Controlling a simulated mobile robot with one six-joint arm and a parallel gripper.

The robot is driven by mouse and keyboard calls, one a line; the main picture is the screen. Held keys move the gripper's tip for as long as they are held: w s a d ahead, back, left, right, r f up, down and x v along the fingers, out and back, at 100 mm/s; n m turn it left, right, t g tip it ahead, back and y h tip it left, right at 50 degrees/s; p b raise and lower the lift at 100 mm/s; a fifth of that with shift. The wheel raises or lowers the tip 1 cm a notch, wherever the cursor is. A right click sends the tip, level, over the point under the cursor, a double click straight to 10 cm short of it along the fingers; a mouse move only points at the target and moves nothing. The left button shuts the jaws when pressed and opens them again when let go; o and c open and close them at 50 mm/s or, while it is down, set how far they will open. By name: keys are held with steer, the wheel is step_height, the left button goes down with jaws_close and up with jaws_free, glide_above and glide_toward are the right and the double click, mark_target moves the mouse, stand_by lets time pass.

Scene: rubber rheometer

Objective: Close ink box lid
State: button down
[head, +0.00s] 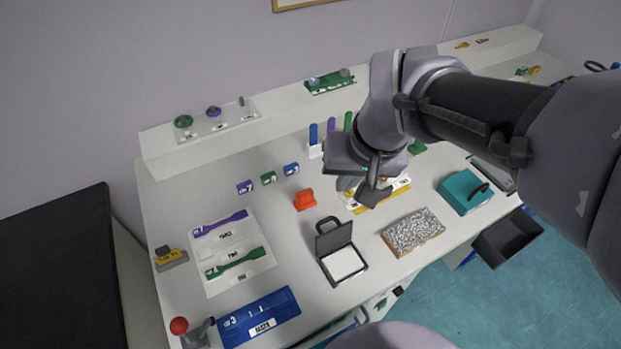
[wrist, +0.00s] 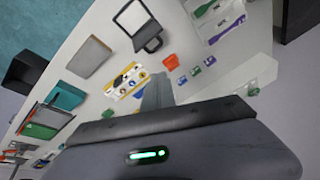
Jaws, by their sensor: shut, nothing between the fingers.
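The ink box (head: 343,264) is a small black box with a white pad, standing on the white table. Its dark lid (head: 334,238) is open and stands up at the back edge, with a loop handle on it. In the wrist view the ink box (wrist: 131,16) is near the top, with its open lid (wrist: 148,36) below it. My gripper (head: 372,196) is shut and empty, above the table to the right of and behind the ink box. It also shows in the wrist view (wrist: 157,82), apart from the box.
A speckled grey block (head: 413,233) lies right of the ink box, and a teal box (head: 464,193) is farther right. A small orange object (head: 305,199) stands behind the box. A blue tray (head: 259,317) lies front left. A yellow-and-white rack (head: 394,193) is under my gripper.

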steer(key=w+a+f+n+g+h+p, duration=0.1)
steer(key=w+a+f+n+g+p, duration=0.3)
steer(key=w+f, duration=0.7)
steer(key=shift+n+t, duration=0.5)
steer(key=f+b, duration=0.1)
steer(key=f, duration=0.2)
steer(key=f+b, duration=0.2)
steer(key=f, duration=0.2)
steer(key=d+f+b, duration=0.1)
steer(key=f+b, duration=0.1)
steer(key=f, duration=0.2)
steer(key=shift+w+f, duration=0.1)
steer(key=shift+w, duration=0.15)
steer(key=shift+s+d+r+b, duration=0.1)
steer(key=shift+s+d+r, duration=0.15)
steer(key=shift+s, duration=0.35)
steer(key=shift+s+d+r+b, duration=0.2)
steer(key=shift+s+r, duration=0.1)
steer(key=shift+s, duration=0.25)
steer(key=shift+s+d+r+b, duration=0.1)
steer(key=shift+s+d+r, duration=0.15)
steer(key=shift+s, duration=0.35)
steer(key=shift+w, duration=0.2)
